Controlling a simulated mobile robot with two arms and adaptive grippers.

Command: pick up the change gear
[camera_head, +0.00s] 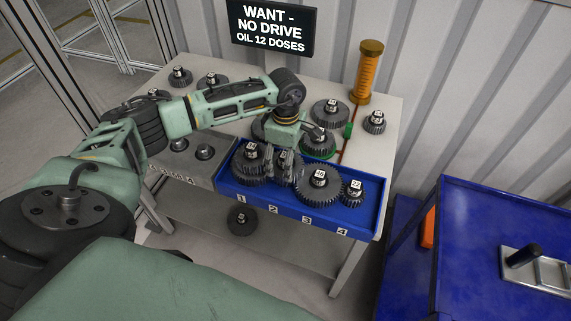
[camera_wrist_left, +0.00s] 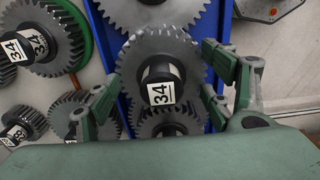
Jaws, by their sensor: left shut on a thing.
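The blue tray (camera_head: 292,204) at the table's front holds several dark gears above slots numbered 1 to 4. My left gripper (camera_head: 284,150) reaches down over the tray at slot 2. In the left wrist view, my gripper (camera_wrist_left: 163,78) has its fingers on both sides of a grey toothed gear (camera_wrist_left: 150,50) marked 34, shut on it. This gear also shows in the head view (camera_head: 286,172), partly hidden by the fingers. I cannot tell whether it is lifted off the tray. My right gripper is not in view.
A large gear (camera_head: 316,190) and a small gear (camera_head: 352,193) sit to the right. A gear with a green ring (camera_head: 318,150) is behind. An orange cylinder (camera_head: 366,75) stands at the back right. A blue cart (camera_head: 490,235) stands right of the table.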

